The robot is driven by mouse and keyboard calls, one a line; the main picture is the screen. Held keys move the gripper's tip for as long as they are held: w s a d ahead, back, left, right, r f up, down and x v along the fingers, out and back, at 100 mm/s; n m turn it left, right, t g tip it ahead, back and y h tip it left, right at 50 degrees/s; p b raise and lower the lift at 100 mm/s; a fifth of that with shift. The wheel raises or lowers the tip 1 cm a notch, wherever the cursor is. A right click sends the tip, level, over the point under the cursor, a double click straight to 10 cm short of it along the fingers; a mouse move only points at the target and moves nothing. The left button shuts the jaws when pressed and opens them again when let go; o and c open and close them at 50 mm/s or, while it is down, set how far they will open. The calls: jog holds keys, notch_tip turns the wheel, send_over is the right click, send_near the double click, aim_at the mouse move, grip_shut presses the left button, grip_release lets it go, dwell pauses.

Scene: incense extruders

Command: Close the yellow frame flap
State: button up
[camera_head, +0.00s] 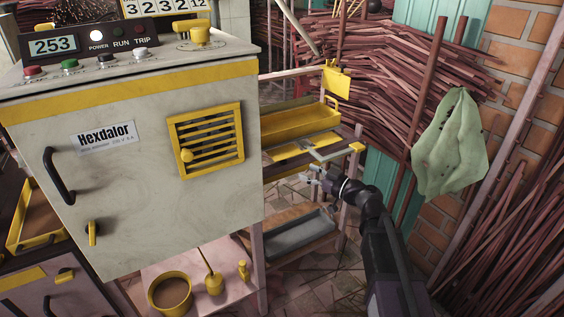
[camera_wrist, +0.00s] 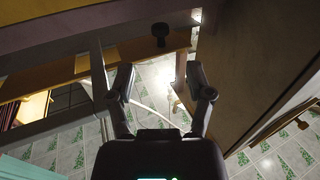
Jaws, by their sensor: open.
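A square yellow frame with slats (camera_head: 205,140) is on the front of the pale Hexdalor cabinet (camera_head: 120,200). My gripper (camera_head: 314,179) is to the right of the cabinet, apart from the frame, near the shelf with the yellow tray. In the wrist view my gripper (camera_wrist: 159,78) has its two fingers spread with nothing between them. I cannot identify the slatted frame in the wrist view.
A yellow tray (camera_head: 300,123) sits on the rack right of the cabinet, with a grey tray (camera_head: 300,232) below. A yellow plate (camera_head: 337,82) is above it. A green cloth (camera_head: 450,150) hangs at right. In the wrist view a dark knob (camera_wrist: 160,33) is ahead of the fingers.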

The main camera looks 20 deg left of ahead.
aim_at(283, 161)
jog(key=x, duration=0.9)
jog(key=shift+w+a, duration=0.1)
jog(key=shift+a, duration=0.2)
grip_shut()
jog(key=shift+a, duration=0.2)
jog(key=shift+d, duration=0.15)
